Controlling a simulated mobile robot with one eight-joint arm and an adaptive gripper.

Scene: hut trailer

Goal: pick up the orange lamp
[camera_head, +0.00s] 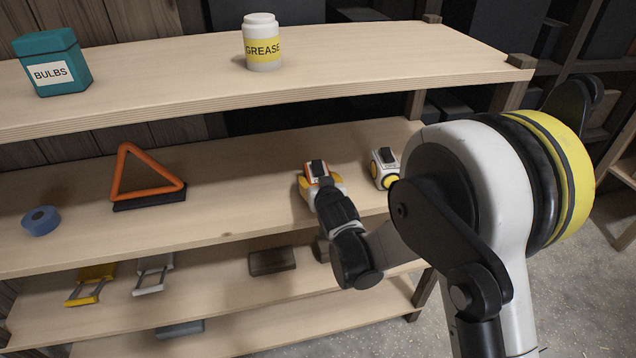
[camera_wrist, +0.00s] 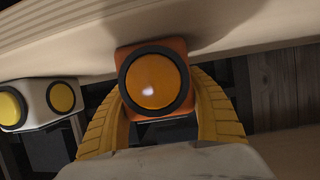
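The orange lamp (camera_head: 316,171) sits near the front edge of the middle shelf, its dark top facing up. In the wrist view the orange lamp (camera_wrist: 152,80) shows its round amber lens in a black ring, facing my camera. My gripper (camera_head: 321,186) reaches in from the front, its yellow fingers on either side of the lamp. In the wrist view my gripper (camera_wrist: 158,95) has one finger along each side of the lamp. The fingertips are partly hidden by the lamp, and I cannot tell whether they press on it.
A white lamp (camera_head: 384,168) with yellow round faces stands close by on the right. An orange triangle (camera_head: 146,178) on a black base and blue tape (camera_head: 41,221) are further left. The upper shelf (camera_head: 180,72) holds a grease jar (camera_head: 262,42) and a bulbs box (camera_head: 52,62).

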